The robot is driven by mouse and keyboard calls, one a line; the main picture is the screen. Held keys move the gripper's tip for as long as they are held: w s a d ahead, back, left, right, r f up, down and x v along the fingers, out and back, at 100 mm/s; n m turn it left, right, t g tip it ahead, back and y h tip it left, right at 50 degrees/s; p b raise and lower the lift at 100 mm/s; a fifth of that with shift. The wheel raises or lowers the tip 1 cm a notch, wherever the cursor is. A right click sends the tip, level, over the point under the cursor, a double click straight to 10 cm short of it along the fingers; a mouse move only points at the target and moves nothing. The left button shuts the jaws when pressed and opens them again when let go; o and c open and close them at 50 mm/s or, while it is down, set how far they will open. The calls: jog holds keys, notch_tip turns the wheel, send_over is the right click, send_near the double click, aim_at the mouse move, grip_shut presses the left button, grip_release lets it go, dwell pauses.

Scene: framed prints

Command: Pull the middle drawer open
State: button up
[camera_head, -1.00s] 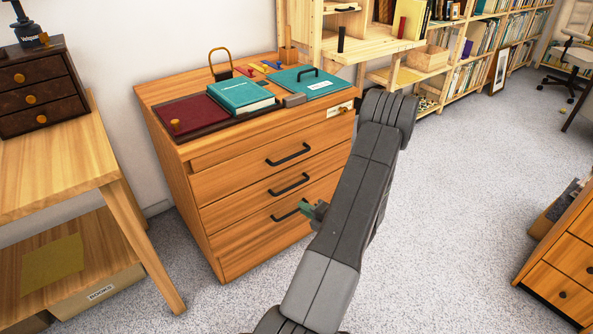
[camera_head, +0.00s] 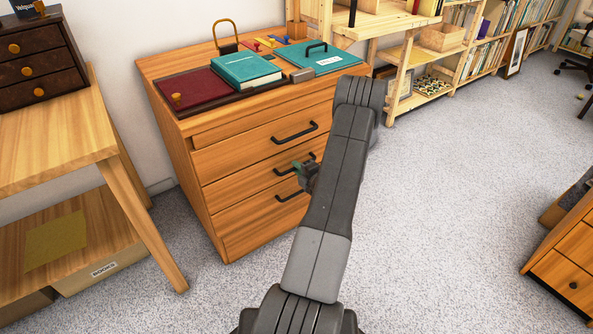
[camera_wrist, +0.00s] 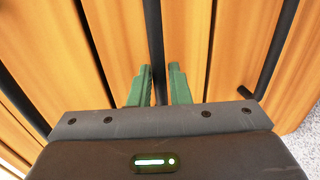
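The wooden cabinet (camera_head: 188,190) has three drawers, each with a black bar handle, and all look shut. The middle drawer (camera_head: 235,190) has its handle (camera_head: 283,171) partly hidden behind my gripper (camera_head: 301,170). In the wrist view, my gripper (camera_wrist: 162,84) has its two green fingers apart. The middle handle (camera_wrist: 154,35) runs between them, closer to the left finger. I cannot tell whether a finger touches it. The top handle (camera_head: 294,132) and bottom handle (camera_head: 287,196) are clear of the fingers.
A teal book (camera_head: 246,70), a maroon board (camera_head: 195,88) and a padlock (camera_head: 226,38) are on the cabinet top. A wooden table (camera_head: 60,135) stands at the left and shelves (camera_head: 440,65) at the back right. Carpet (camera_head: 450,200) is open to the right.

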jog(key=shift+w+a+f, duration=0.1)
jog(key=shift+w+a, duration=0.2)
jog(key=shift+w, duration=0.15)
grip_shut()
jog(key=f+p+v, duration=0.1)
jog(key=f+v, duration=0.2)
jog(key=v, duration=1.3)
jog(key=s+f+p+v, duration=0.1)
jog(key=f+p+v, duration=0.1)
jog(key=v, duration=1.4)
jog(key=shift+s+d+f, duration=0.25)
jog(key=shift+d+f, duration=0.2)
jog(key=shift+f, duration=0.35)
